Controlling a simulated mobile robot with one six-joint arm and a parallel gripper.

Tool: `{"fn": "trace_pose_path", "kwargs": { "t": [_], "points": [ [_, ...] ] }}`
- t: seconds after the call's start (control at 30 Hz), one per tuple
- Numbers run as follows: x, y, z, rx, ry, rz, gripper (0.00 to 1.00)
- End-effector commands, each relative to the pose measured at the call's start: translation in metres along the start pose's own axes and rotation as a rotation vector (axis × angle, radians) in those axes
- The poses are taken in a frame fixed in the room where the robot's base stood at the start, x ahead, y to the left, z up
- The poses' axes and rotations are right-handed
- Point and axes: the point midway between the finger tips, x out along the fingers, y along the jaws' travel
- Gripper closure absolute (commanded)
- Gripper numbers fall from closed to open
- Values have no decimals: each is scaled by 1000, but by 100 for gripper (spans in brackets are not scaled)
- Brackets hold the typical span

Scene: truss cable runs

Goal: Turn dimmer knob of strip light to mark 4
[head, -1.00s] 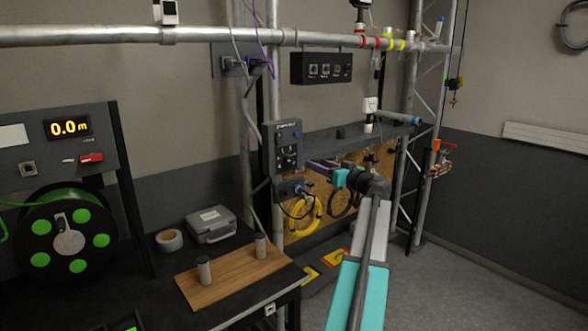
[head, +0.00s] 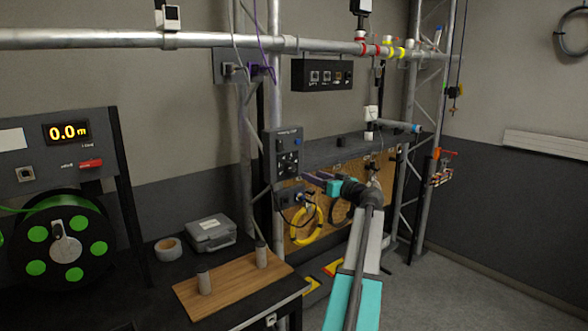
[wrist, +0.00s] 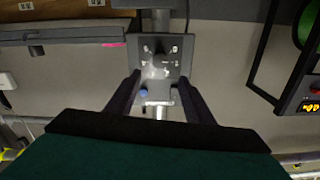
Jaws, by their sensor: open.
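A dark control panel (head: 283,160) is fixed to the upright pole in the head view. It carries several small controls and a blue button. In the wrist view the panel (wrist: 172,48) appears upside down, with its pale marks and the blue button (wrist: 143,93) showing. Which control is the strip light's dimmer knob, and where it points, is too small and blurred to tell. My gripper (head: 309,177) is just right of the panel in the head view. In the wrist view its dark fingers (wrist: 158,92) are apart, with the panel between and beyond them and nothing held.
A lower box (head: 291,196) with a looped cable hangs under the panel. A black socket box (head: 322,75) hangs above right. A table with a wooden board (head: 228,286), a grey case (head: 210,232) and a tape roll (head: 168,249) stands at left, near a green cable reel (head: 62,250).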

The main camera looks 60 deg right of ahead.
Motion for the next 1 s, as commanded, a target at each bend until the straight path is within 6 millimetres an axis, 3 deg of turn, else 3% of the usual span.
{"fn": "trace_pose_path", "kwargs": {
  "t": [0.7,1.0],
  "points": [
    [100,1,-3,1,0,0,52],
    [120,1,-1,0,0,2,52]
  ]
}}
